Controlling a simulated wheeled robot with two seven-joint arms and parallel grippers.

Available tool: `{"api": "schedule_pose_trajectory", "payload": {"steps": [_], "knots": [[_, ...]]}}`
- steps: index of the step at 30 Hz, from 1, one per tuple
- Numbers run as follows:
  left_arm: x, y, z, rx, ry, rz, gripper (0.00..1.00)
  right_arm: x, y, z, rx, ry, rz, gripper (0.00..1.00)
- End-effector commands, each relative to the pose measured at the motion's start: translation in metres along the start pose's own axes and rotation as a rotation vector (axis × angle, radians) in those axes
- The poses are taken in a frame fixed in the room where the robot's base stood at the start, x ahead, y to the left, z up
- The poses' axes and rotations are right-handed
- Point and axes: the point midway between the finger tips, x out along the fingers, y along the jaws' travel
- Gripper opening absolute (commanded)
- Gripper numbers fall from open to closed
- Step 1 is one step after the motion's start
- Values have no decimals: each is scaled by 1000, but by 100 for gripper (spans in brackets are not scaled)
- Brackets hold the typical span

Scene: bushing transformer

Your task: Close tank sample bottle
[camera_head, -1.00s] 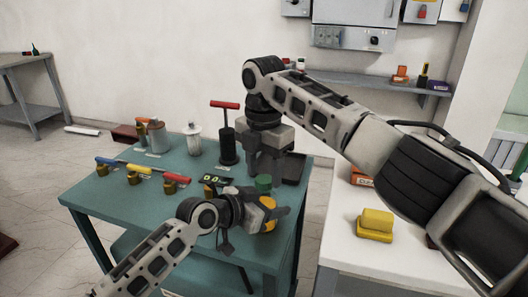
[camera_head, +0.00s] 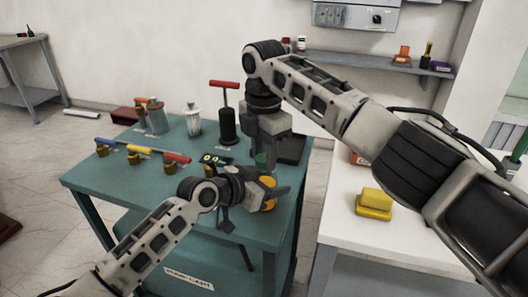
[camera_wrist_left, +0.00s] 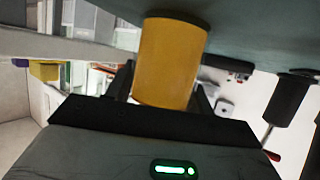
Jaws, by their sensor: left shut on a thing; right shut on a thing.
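The amber-yellow sample bottle (camera_head: 268,181) stands at the front right of the teal cart, partly hidden by my left gripper (camera_head: 264,194). In the left wrist view the bottle (camera_wrist_left: 170,62) is between the fingers, and my left gripper is shut on it. My right gripper (camera_head: 264,156) points down directly above the bottle and is shut on a green cap (camera_head: 261,160). The cap is mostly hidden by the fingers. I cannot tell whether the cap touches the bottle's mouth.
A black pump with a red T-handle (camera_head: 227,115), a white ribbed bushing (camera_head: 193,120) and a grey canister (camera_head: 157,115) stand behind on the cart (camera_head: 130,178). Coloured bars with brass fittings (camera_head: 134,157) lie left. A dark tray (camera_head: 291,148) is beside my right gripper. A white bench with yellow blocks (camera_head: 375,203) stands right.

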Motion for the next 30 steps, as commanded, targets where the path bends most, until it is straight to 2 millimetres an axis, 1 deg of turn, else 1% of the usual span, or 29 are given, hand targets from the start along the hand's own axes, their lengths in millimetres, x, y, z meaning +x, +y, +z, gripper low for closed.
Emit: {"api": "schedule_pose_trajectory", "payload": {"steps": [1, 3, 6, 9, 15, 16, 17, 18, 26, 30], "knots": [[0, 0, 1, -1, -2, 1, 0, 1, 0, -1, 85, 3, 0, 5], [0, 0, 1, -1, -2, 1, 0, 0, 0, 0, 199, 2, 0, 5], [0, 0, 1, -1, -2, 1, 0, 0, 0, 0, 307, 1, -1, 5], [0, 0, 1, -1, -2, 1, 0, 0, 0, 0, 342, 0, -1, 5], [0, 0, 1, -2, -2, 0, 0, 0, 0, 0, 340, 0, -1, 5], [0, 0, 1, -2, -2, 0, 0, 0, 0, 0, 340, 0, -1, 35], [0, 0, 1, -2, -2, 0, 0, 0, 0, 0, 339, 0, -1, 43], [0, 0, 1, -2, -2, 0, 0, 0, 0, 0, 339, 0, -1, 54], [0, 0, 1, -1, -2, 0, 0, 0, 0, 0, 338, 0, 0, 54], [0, 0, 1, -1, -2, 0, 0, -7, 0, 0, 338, 0, 2, 54]]}}
